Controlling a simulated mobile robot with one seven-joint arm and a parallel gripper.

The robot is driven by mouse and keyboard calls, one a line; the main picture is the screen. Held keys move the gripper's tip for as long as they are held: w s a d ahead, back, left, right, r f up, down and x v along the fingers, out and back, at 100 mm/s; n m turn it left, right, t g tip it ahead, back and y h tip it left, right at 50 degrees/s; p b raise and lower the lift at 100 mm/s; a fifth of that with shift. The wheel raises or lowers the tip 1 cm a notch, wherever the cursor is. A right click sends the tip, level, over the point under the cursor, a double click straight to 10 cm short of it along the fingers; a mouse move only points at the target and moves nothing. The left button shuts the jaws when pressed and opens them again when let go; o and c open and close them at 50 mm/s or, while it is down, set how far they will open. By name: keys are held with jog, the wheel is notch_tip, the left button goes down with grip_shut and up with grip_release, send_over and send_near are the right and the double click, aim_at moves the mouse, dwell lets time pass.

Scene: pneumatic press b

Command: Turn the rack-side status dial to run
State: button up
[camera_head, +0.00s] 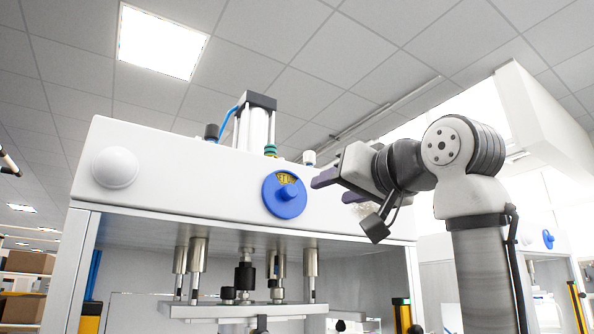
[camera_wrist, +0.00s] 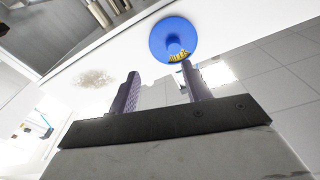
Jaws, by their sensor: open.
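The blue round status dial (camera_head: 284,194) with a raised centre knob sits on the white front panel of the press. A small yellow window near its top carries dark lettering, which seems to end in "ET UP" but is hard to read. The dial also shows at the top of the wrist view (camera_wrist: 172,40), ahead of the fingers. My gripper (camera_head: 328,190) is to the right of the dial, its purple fingers pointing toward the panel. In the wrist view my gripper (camera_wrist: 160,69) is open and empty, with the dial apart from both fingers.
A white domed cap (camera_head: 115,167) is on the panel's left. A cylinder (camera_head: 256,126) with a blue hose rises above the panel. Press rods (camera_head: 245,272) hang below it. Another machine with a blue dial (camera_head: 548,239) stands behind on the right. The space between gripper and dial is clear.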

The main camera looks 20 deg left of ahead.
aim_at(292, 189)
jog(key=s+d+r+g, duration=0.1)
jog(key=s+d+r, duration=0.1)
jog(key=s+r, duration=0.15)
jog(key=shift+h, duration=0.3)
jog(key=p+x, duration=0.1)
jog(key=x, duration=0.3)
jog(key=p+x, duration=0.2)
jog(key=x, duration=0.3)
jog(key=f+p+x, duration=0.1)
jog(key=p+x, duration=0.1)
jog(key=x, duration=0.2)
jog(key=shift+a, duration=0.45)
jog(key=c, duration=1)
